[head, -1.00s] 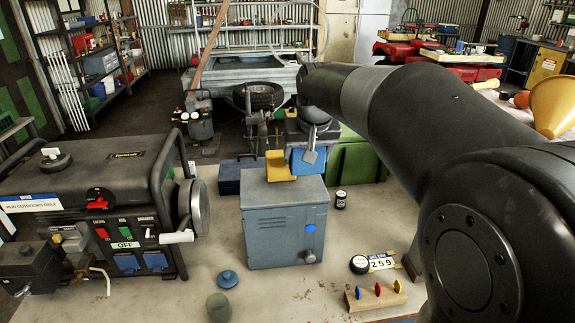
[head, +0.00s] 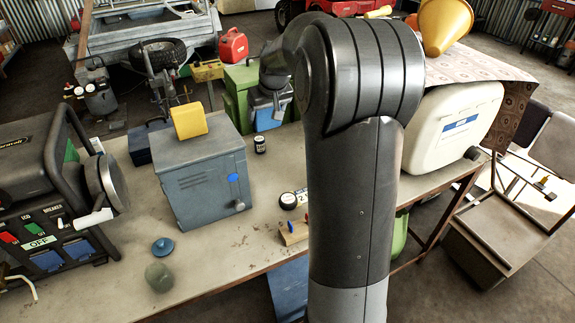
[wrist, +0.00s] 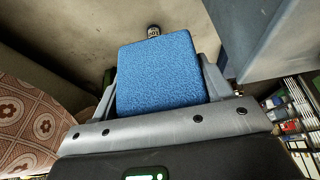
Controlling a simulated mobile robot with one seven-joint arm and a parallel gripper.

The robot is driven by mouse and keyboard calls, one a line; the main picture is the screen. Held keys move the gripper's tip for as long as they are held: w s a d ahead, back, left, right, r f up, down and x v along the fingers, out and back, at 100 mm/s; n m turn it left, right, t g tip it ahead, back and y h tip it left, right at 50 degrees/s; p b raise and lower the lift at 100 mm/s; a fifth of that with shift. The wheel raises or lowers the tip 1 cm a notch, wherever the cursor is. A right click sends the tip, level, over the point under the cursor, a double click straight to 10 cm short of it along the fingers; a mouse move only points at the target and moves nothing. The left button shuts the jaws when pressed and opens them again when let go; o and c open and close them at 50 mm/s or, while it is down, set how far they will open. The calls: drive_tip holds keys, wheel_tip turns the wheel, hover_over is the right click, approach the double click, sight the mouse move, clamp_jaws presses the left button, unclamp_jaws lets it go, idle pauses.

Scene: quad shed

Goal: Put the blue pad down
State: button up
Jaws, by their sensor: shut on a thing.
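The blue pad (wrist: 158,78) is square and rough-faced, and fills the middle of the wrist view. My gripper (wrist: 160,62) is shut on it, with one grey finger along each side. In the head view the blue pad (head: 267,119) hangs under my gripper (head: 273,100), at the far side of the bench just right of the grey cabinet. My arm covers part of the gripper there. I cannot tell whether the pad's lower edge touches anything.
A yellow pad (head: 188,121) stands on the grey cabinet (head: 205,178). A small dark jar (head: 260,145) stands on the bench (head: 215,245) right of it.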

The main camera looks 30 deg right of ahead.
drive_tip(key=w+d+f, duration=0.1)
drive_tip(key=d+f, duration=0.1)
drive_tip(key=f, duration=0.3)
drive_tip(key=d+f, duration=0.3)
drive_tip(key=f, duration=0.3)
drive_tip(key=w+d+f, duration=0.1)
drive_tip(key=d+f, duration=0.2)
drive_tip(key=f, duration=0.2)
drive_tip(key=shift+w+d+f, duration=0.2)
drive_tip(key=shift+w+f, duration=0.1)
drive_tip(key=shift+w, duration=0.05)
drive_tip(key=shift+f, duration=2.15)
drive_tip(key=shift+f, duration=0.15)
drive_tip(key=o, duration=0.9)
drive_tip(key=shift+o, duration=0.2)
drive_tip(key=v, duration=1.2)
